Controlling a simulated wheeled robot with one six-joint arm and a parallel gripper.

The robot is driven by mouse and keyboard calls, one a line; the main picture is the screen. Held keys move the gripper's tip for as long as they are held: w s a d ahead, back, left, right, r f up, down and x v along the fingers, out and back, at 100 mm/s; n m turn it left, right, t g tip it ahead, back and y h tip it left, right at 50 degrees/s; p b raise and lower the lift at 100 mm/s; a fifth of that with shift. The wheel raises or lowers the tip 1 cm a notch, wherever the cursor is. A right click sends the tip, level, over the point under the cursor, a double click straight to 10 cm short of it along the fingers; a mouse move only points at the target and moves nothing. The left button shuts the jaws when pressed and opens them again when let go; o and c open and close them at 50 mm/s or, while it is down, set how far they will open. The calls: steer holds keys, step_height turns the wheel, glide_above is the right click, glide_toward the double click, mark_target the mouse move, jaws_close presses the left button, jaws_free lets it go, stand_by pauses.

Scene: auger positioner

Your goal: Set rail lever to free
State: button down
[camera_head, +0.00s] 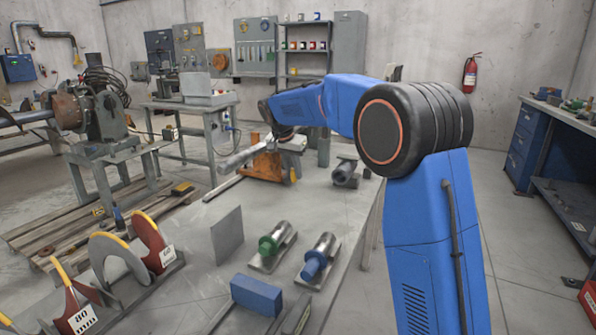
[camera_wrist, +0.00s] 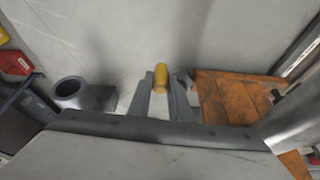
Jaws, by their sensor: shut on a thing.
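The orange positioner (camera_head: 266,166) stands on the far part of the grey bench in the head view. Its orange body also shows in the wrist view (camera_wrist: 235,102), just right of my gripper. My gripper (camera_wrist: 161,84) points at a yellow rounded handle (camera_wrist: 160,74), which appears to be the rail lever's grip. The two grey fingers are shut on this handle, one on each side. The lever's shaft and pivot are hidden, so its setting cannot be told. In the head view my arm reaches over the positioner, and the fingers cannot be made out.
A grey hollow cylinder (camera_wrist: 70,90) lies left of my gripper in the wrist view. On the bench are a green-ended cylinder (camera_head: 268,245), a blue-ended cylinder (camera_head: 313,265), a blue block (camera_head: 256,295) and an upright grey plate (camera_head: 227,235). Gauges with red plates (camera_head: 150,242) stand front left.

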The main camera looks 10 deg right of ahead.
steer(key=shift+w+a+m+g+h, duration=0.1)
steer(key=shift+a+m+g+h, duration=0.3)
steer(key=shift+m, duration=0.45)
steer(key=shift+w+a+m+g+h, duration=0.1)
steer(key=shift+a+m+h, duration=0.1)
steer(key=shift+a+m, duration=0.5)
steer(key=shift+d+m, duration=0.1)
steer(key=shift+m, duration=0.15)
steer(key=c, duration=1.6)
jaws_free()
steer(key=shift+s, duration=0.1)
steer(key=v, duration=1.7)
steer(key=shift+r, duration=0.25)
